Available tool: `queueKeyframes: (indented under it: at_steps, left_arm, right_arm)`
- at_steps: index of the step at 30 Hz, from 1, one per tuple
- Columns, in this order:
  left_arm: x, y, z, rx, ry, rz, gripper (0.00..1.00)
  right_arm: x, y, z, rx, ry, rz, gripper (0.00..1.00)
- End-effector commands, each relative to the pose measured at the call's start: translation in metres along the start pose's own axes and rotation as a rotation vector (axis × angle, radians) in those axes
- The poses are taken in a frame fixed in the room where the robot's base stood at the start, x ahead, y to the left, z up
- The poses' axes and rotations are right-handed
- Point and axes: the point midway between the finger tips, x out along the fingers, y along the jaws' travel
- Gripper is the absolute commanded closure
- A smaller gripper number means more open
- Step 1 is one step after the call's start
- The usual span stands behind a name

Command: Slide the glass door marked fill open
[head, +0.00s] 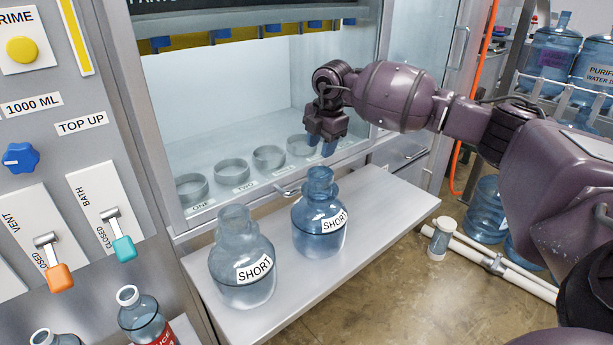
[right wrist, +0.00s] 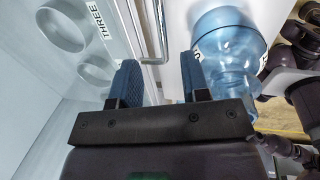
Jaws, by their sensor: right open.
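A glass door (head: 225,110) in a grey metal frame fronts a lit filling chamber. I cannot see the word fill on it. A short silver bar handle (head: 287,190) is at its lower edge, behind the jugs. My right gripper (head: 329,149) is open and empty, pointing down in front of the door, above and right of that handle. In the right wrist view a silver bar (right wrist: 158,40) shows beyond and between the two blue fingers (right wrist: 160,82), apart from them as far as I can tell. My left gripper is out of view.
Two blue jugs marked SHORT, one left (head: 241,262) and one right (head: 318,225), stand on a metal shelf (head: 385,200) below the door. The right jug is close under my right gripper. Ring holders (head: 192,187) sit inside the chamber. Levers and a knob (head: 20,157) are at left.

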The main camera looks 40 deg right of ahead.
Motion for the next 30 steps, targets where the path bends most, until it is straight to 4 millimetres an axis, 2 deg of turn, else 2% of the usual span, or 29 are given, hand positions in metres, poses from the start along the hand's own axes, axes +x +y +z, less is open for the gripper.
queueKeyframes:
  at_steps: [4, 8, 21, 30]
  left_arm:
    - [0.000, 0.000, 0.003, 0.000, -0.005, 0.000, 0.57]
    - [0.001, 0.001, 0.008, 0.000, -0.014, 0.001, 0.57]
    - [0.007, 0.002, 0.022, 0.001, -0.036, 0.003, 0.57]
    - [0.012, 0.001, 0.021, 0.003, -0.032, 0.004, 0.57]
  right_arm:
    - [0.004, 0.000, -0.001, 0.039, 0.002, -0.002, 0.58]
    - [0.019, 0.000, -0.002, 0.040, 0.005, -0.004, 0.58]
    - [0.092, -0.001, -0.002, 0.038, 0.006, -0.006, 0.58]
    - [0.109, 0.000, -0.002, 0.037, 0.006, 0.000, 0.58]
